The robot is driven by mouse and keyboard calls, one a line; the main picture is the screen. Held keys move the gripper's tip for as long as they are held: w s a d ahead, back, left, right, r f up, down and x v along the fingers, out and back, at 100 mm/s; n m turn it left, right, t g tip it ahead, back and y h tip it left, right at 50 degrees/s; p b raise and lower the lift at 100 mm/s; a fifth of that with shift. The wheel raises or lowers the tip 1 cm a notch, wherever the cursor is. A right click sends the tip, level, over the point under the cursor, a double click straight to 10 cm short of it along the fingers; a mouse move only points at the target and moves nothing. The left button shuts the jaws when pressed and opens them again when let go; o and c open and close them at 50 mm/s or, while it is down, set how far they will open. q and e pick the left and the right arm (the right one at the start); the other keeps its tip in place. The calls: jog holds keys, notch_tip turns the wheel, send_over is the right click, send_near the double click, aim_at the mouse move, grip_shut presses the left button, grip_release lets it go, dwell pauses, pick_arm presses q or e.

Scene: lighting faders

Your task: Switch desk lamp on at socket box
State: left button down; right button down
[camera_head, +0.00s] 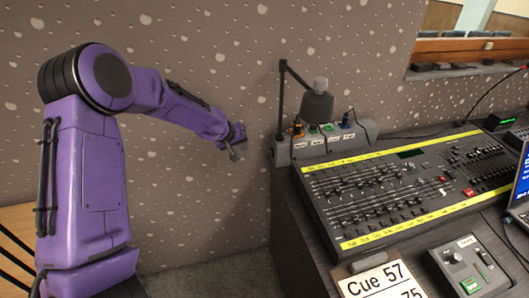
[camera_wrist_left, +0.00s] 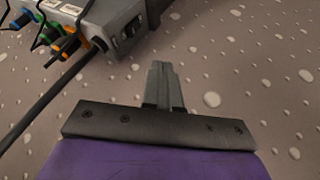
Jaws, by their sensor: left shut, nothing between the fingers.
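The grey socket box (camera_head: 352,141) stands at the back left of the desk, with several coloured plugs and white labels along it. The desk lamp (camera_head: 318,104) has a dark arm and grey shade above the box; no glow shows. My left gripper (camera_head: 234,155) is left of the box, in front of the speckled wall and apart from the box. In the left wrist view its fingers (camera_wrist_left: 162,68) are shut and empty. The socket box (camera_wrist_left: 150,8) is above them there, with a small dark switch (camera_wrist_left: 132,30) on its end face. My right gripper is out of view.
A lighting console (camera_head: 400,190) with yellow strips fills the desk right of the box. A small control box (camera_head: 470,262), a "Cue 57" card (camera_head: 380,282) and a laptop (camera_head: 522,185) are nearer.

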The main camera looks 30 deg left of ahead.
pick_arm(q)
jog(key=shift+w+f, duration=0.1)
jog(key=shift+f, duration=0.05)
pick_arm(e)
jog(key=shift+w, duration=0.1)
